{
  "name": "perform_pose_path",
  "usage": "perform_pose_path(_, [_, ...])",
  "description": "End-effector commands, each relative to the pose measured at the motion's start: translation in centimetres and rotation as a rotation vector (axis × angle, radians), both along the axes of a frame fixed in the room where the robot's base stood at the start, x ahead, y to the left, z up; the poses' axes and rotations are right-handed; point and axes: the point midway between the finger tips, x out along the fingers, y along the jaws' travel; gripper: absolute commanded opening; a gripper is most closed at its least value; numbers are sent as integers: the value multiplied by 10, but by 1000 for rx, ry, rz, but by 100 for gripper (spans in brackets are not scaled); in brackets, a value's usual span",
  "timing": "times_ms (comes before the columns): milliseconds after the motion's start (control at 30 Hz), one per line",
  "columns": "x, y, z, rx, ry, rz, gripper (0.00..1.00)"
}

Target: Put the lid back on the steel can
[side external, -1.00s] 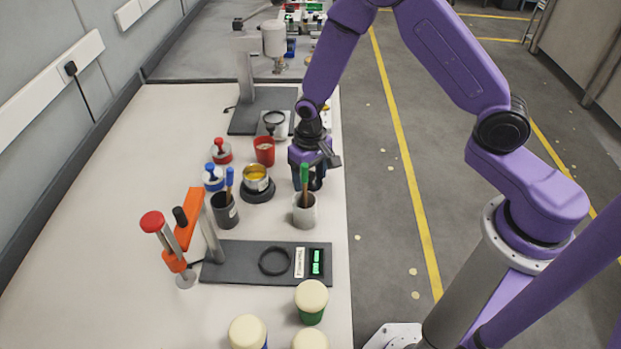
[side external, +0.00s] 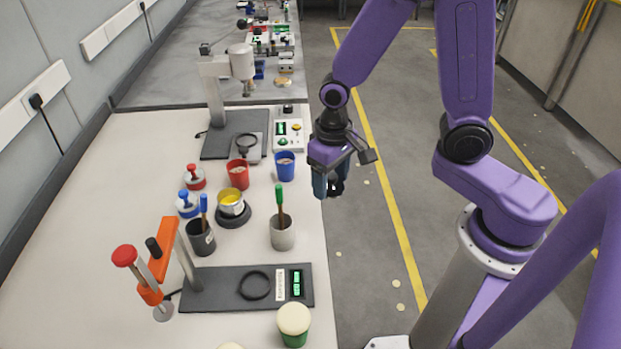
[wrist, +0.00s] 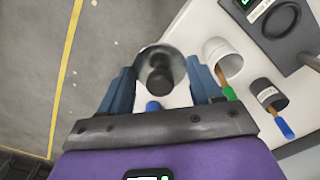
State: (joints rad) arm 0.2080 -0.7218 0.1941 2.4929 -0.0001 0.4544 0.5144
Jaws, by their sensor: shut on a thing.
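The steel can (side external: 231,209) stands open on a dark round base on the table, with yellow contents showing. My gripper (side external: 331,186) is right of the can, raised at the table's right edge. In the wrist view my gripper (wrist: 162,82) is shut on the lid (wrist: 145,58), a round steel disc with a black knob between the fingers. In the side view the lid is mostly hidden by the fingers. The lid is well apart from the can.
A blue cup (side external: 285,166) and a red cup (side external: 238,174) stand behind. A pale cup (side external: 283,236) with a green-handled tool and a dark cup (side external: 201,241) with a blue-handled one stand in front. An orange press (side external: 164,250) is front left. Bare table lies left.

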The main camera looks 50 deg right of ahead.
Motion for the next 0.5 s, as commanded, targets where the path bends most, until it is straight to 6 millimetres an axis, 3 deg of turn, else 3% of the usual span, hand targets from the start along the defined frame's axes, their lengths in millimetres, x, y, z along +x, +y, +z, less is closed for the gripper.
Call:
perform_pose_path(200, [-19,-5,9,1,-1,2,35])
perform_pose_path(500, [-26,-6,22,3,-4,0,35])
